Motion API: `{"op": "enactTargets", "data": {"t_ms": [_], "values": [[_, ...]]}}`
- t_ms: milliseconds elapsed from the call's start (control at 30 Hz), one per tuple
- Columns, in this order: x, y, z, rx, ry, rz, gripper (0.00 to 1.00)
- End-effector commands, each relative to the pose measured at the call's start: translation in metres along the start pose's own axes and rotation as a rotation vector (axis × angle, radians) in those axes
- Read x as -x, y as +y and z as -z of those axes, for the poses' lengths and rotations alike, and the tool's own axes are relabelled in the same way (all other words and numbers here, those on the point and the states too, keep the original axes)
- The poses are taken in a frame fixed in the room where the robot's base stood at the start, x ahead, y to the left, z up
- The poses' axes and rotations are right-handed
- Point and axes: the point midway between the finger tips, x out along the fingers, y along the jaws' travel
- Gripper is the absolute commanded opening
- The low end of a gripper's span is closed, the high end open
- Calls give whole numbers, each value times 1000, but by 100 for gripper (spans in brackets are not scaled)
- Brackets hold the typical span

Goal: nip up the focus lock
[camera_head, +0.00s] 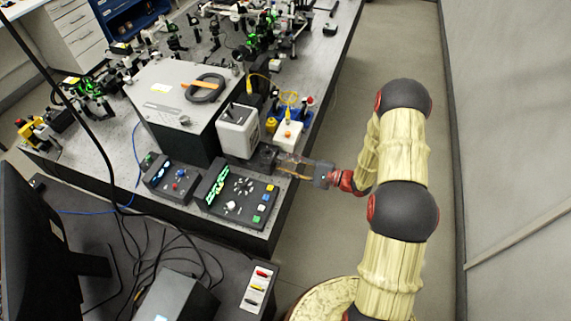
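My gripper (272,158) reaches in from the right over the bench edge. Its fingers point left, at the lower right side of a small white-and-grey box unit (238,131). The fingertips are small and dark here, so I cannot tell whether they are open or shut, or whether they touch anything. I cannot pick out the focus lock for certain; it may be hidden by the fingers or on the side of the unit facing them.
A keypad console (236,195) with a green display lies just below left of my gripper. A large grey box (180,105) stands behind left. The floor (335,130) right of the bench is clear.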

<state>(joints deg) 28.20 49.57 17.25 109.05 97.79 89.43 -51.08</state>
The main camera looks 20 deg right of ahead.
Motion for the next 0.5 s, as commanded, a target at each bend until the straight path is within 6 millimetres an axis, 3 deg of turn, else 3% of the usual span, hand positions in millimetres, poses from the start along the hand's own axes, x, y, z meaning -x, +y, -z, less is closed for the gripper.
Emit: {"op": "enactTargets", "data": {"t_ms": [433, 500], "values": [[0, 0, 0, 0, 0, 0, 0], [0, 0, 0, 0, 0, 0, 0]]}}
